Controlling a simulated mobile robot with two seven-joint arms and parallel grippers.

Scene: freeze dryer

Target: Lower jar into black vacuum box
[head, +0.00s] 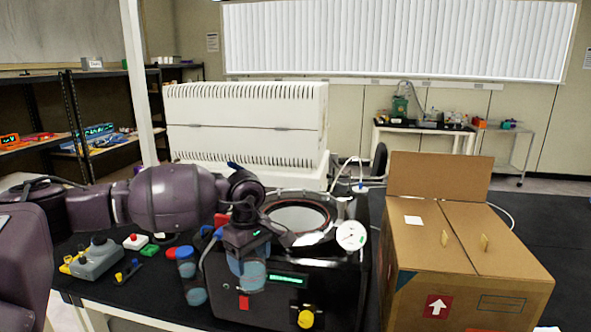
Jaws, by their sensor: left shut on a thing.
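The black vacuum box (340,290) stands on the table at the bottom middle, with a round opening (298,217) with a pale inside in its top. My left gripper (247,243) comes in from the left and points down. It is shut on a clear jar with blue contents (248,275). The jar hangs upright at the front left of the opening, overlapping the box's front in the picture. Its height over the box is hard to tell. My gripper hides the jar's top. My right gripper is not in view.
A second blue jar (192,277) stands left of the box. A round gauge (351,235) is at the box's right top edge. A cardboard box (450,260) stands close on the right. A grey control box (97,260) and small coloured items lie at left. A white machine (245,125) stands behind.

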